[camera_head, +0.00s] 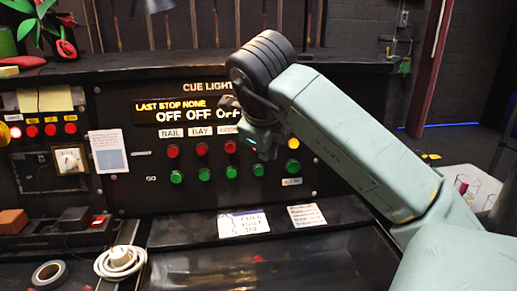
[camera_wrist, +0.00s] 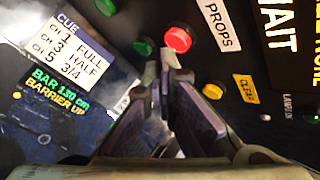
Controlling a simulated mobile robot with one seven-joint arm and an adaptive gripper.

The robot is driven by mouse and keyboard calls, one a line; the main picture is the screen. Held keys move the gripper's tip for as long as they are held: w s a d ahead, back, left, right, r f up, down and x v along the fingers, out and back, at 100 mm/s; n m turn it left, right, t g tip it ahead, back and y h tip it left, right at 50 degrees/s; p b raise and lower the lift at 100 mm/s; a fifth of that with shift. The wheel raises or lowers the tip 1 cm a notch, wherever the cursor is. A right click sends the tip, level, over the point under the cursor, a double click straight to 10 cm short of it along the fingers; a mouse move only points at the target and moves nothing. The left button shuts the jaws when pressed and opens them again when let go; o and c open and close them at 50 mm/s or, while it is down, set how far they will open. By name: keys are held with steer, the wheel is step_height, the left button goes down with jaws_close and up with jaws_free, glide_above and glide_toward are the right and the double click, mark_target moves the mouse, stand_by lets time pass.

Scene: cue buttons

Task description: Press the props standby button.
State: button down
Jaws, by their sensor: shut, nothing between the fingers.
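In the wrist view, a red button (camera_wrist: 177,40) sits beside the white PROPS label (camera_wrist: 217,22), with a green button (camera_wrist: 143,45) on its other side. My gripper (camera_wrist: 168,60) is shut and empty, its fingertips just short of these two buttons in the picture, nearer the red one. I cannot tell whether they touch the panel. In the head view, my gripper (camera_head: 265,148) is in front of the right part of the cue light panel (camera_head: 140,195) and hides the props column's red button. A green button (camera_head: 258,169) shows just below it.
A yellow button (camera_wrist: 210,90) by the CLEAR label (camera_wrist: 245,87) lies close to my fingers. Other red buttons (camera_head: 202,149) and green buttons (camera_head: 204,174) stand to the left. A cue card (camera_head: 243,223) leans below the panel.

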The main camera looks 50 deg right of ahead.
steer(key=shift+s+a, duration=0.1)
steer(key=shift+s, duration=0.1)
steer(key=shift+s+a+r+b, duration=0.2)
steer(key=shift+s+a+b, duration=0.2)
steer(key=shift+s+a, duration=0.5)
steer(key=shift+s+a+r+b, duration=0.2)
steer(key=shift+s+a+b, duration=0.2)
steer(key=shift+s+a, duration=0.45)
steer(key=shift+s+d, duration=0.15)
